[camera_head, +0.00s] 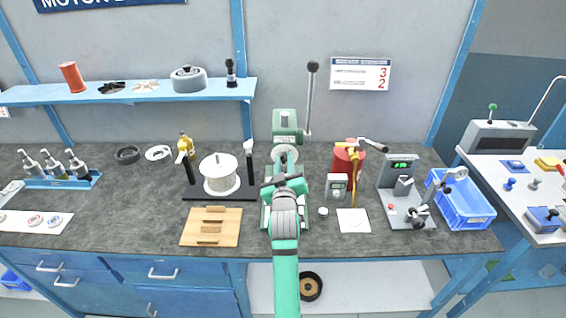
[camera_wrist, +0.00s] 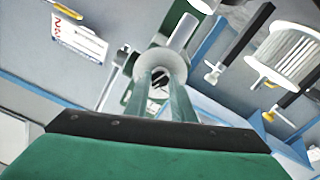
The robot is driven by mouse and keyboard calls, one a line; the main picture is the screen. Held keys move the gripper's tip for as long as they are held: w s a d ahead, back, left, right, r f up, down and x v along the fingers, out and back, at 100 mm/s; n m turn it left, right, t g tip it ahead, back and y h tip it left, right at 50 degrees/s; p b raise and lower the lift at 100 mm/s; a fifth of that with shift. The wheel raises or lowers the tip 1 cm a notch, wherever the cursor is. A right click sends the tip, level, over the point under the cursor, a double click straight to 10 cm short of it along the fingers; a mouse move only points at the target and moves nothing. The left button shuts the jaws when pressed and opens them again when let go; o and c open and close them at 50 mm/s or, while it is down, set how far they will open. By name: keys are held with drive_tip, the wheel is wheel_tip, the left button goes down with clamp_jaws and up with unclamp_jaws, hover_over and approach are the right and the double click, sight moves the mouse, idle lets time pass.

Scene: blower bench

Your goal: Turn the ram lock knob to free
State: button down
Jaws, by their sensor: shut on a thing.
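The green arbor press (camera_head: 284,120) stands upright at the middle of the bench, with its long grey lever (camera_head: 310,92) pointing up at its right side. The ram lock knob appears to be the pale grey round part (camera_head: 284,152) on the front of the press; it also shows in the wrist view (camera_wrist: 160,60). My gripper (camera_head: 284,168) is in front of the press, and its fingertips in the wrist view (camera_wrist: 163,80) are shut on this knob. The knob's marks and exact turn angle cannot be read, and my arm hides much of the press's lower part.
A wire spool (camera_head: 219,175) on a black stand is to the left, with a wooden board (camera_head: 211,229) before it. A red cylinder (camera_head: 341,165), a small meter (camera_head: 336,187) and a gauge stand (camera_head: 405,210) are to the right. A blue crate (camera_head: 466,212) sits at the bench's right end.

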drive_tip(key=n, duration=0.6)
drive_tip(key=shift+s+f, duration=0.1)
drive_tip(key=shift+f, duration=0.05)
drive_tip(key=n, duration=0.4)
drive_tip(key=shift+a+n, duration=0.1)
drive_tip(key=shift+n, duration=1.4)
drive_tip(key=shift+a+n, duration=0.25)
drive_tip(key=shift+n, duration=0.05)
drive_tip(key=shift+f, duration=0.1)
drive_tip(key=shift+d, duration=0.1)
drive_tip(key=shift+d, duration=0.1)
drive_tip(key=c, duration=1.5)
unclamp_jaws()
